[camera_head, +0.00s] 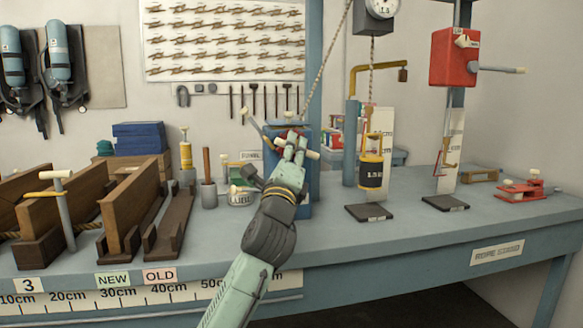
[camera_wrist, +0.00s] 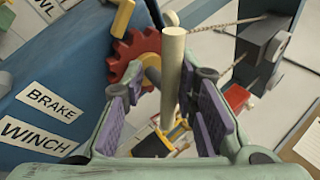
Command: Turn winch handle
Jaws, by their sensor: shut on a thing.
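The blue winch (camera_head: 306,190) stands on the bench, partly hidden behind my arm. In the wrist view its blue side (camera_wrist: 60,70) carries BRAKE and WINCH labels, and a red toothed gear (camera_wrist: 133,56) shows beside it. The cream cylindrical winch handle (camera_wrist: 174,62) stands between the purple pads of my gripper (camera_wrist: 168,100). My gripper (camera_head: 292,150) is shut on this handle at the winch. In the head view the gripper covers much of the handle and gear.
A red box with a crank (camera_head: 454,56) stands farther right. Wooden troughs (camera_head: 120,210) fill the bench's left. The front right bench top is clear.

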